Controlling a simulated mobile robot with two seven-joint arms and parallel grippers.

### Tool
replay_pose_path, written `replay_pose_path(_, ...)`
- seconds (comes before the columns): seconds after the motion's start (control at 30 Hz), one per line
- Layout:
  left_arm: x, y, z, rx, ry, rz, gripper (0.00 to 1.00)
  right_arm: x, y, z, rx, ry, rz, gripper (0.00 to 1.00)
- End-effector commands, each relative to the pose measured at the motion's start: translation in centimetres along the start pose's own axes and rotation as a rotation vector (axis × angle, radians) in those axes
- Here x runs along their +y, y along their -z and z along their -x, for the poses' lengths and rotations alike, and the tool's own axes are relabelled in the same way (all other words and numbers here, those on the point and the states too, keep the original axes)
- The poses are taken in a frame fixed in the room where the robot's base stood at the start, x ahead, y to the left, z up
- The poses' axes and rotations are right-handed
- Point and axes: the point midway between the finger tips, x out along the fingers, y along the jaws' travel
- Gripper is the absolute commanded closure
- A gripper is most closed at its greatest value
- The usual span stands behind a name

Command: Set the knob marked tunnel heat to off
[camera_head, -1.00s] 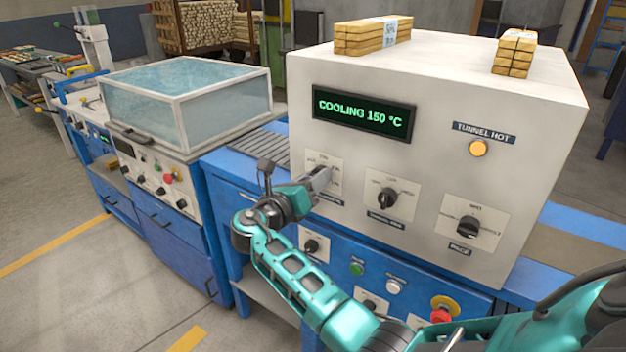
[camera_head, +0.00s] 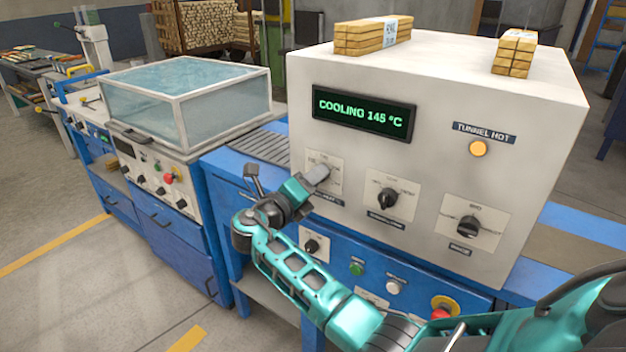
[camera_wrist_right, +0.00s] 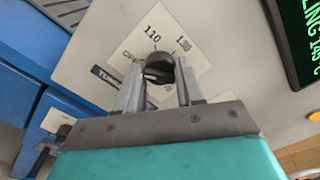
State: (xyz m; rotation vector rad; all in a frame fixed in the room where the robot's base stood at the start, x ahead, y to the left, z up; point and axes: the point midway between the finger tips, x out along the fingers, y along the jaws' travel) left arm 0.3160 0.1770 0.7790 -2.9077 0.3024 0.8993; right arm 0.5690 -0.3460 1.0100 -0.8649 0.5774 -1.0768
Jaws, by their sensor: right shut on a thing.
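The tunnel heat knob (camera_wrist_right: 158,62) is black and sits on a white dial plate (camera_wrist_right: 188,40) at the left of the grey panel. In the right wrist view its plate shows 110 and 130 marks. Its dark label (camera_wrist_right: 107,80) is partly hidden by my finger and begins with "TUN". My right gripper (camera_head: 318,175) is shut on this knob, one finger on each side. In the head view the gripper hides the knob, and I cannot read its pointer clearly. The display (camera_head: 364,111) reads "COOLING 145 °C". My left gripper is not in view.
Two other black knobs (camera_head: 388,198) and (camera_head: 468,227) sit to the right on the panel. The amber tunnel hot lamp (camera_head: 478,148) looks lit. Below are a green button (camera_head: 357,269) and a red stop button (camera_head: 440,314). Wood bundles (camera_head: 360,38) lie on top.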

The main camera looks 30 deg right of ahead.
Motion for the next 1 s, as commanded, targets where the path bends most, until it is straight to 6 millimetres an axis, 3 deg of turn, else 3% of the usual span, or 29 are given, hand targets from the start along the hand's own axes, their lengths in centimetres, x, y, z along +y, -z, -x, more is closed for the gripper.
replay_pose_path(0.33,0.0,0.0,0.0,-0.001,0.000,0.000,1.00,-0.1,0.1,-0.1,0.001,0.002,0.006,0.93)
replay_pose_path(0.37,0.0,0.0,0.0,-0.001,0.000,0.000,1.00,-0.1,0.1,-0.1,0.002,0.002,0.006,0.62)
replay_pose_path(0.6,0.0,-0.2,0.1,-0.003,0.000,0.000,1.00,0.0,0.0,-0.1,0.001,0.001,0.005,0.39)
replay_pose_path(0.87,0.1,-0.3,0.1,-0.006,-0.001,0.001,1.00,0.0,0.0,0.1,0.001,0.000,0.004,0.37)
replay_pose_path(1.0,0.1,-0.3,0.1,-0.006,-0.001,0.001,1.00,0.1,0.0,1.2,-0.002,-0.002,0.004,0.37)
